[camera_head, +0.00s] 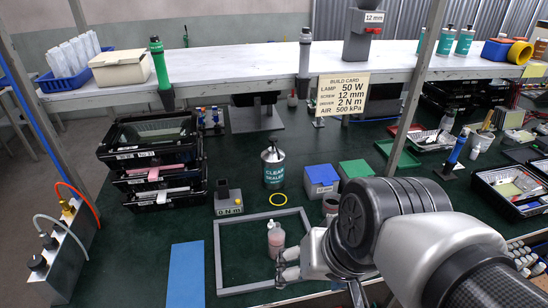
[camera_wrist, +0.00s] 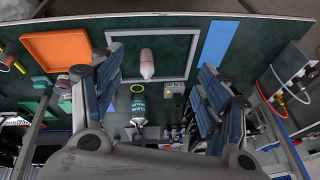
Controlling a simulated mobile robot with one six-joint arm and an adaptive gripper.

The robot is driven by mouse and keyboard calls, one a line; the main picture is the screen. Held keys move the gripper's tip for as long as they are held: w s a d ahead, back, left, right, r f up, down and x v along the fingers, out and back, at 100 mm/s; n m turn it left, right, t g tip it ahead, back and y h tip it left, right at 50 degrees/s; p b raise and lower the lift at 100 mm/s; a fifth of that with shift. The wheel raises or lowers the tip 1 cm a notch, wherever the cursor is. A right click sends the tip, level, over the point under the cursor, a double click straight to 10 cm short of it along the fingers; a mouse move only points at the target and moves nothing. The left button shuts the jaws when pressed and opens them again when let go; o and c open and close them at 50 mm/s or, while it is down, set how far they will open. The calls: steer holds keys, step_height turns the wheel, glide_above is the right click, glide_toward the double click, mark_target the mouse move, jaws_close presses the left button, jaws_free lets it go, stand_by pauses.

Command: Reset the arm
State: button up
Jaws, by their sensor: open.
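My arm reaches in from the lower right of the head view, with my gripper (camera_head: 287,268) low over the near part of the grey square frame (camera_head: 220,262). In the wrist view my gripper (camera_wrist: 158,60) is open, its two dark blue-grey fingers wide apart and nothing held. A bottle of pink liquid with a pale top (camera_head: 276,240) stands inside the frame, close to the gripper in the head view. In the wrist view this bottle (camera_wrist: 147,66) shows in the gap between the fingers; I cannot tell its distance from them.
A clear sealer can (camera_head: 273,168), a yellow ring (camera_head: 278,199) and a small grey block (camera_head: 228,203) stand beyond the frame. A blue strip (camera_head: 186,275) lies left. Stacked black bins (camera_head: 155,185) stand farther left. A raised white shelf (camera_head: 250,65) spans the back. An orange tray (camera_wrist: 58,50) is at the wrist view's left.

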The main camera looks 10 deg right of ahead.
steer(key=s+n, duration=0.1)
steer(key=s+d, duration=0.1)
steer(key=s+n+h, duration=0.1)
steer(key=shift+s+d+r+n+t, duration=0.1)
steer(key=shift+s+d+n+t, duration=0.05)
steer(key=shift+d+n+t, duration=0.2)
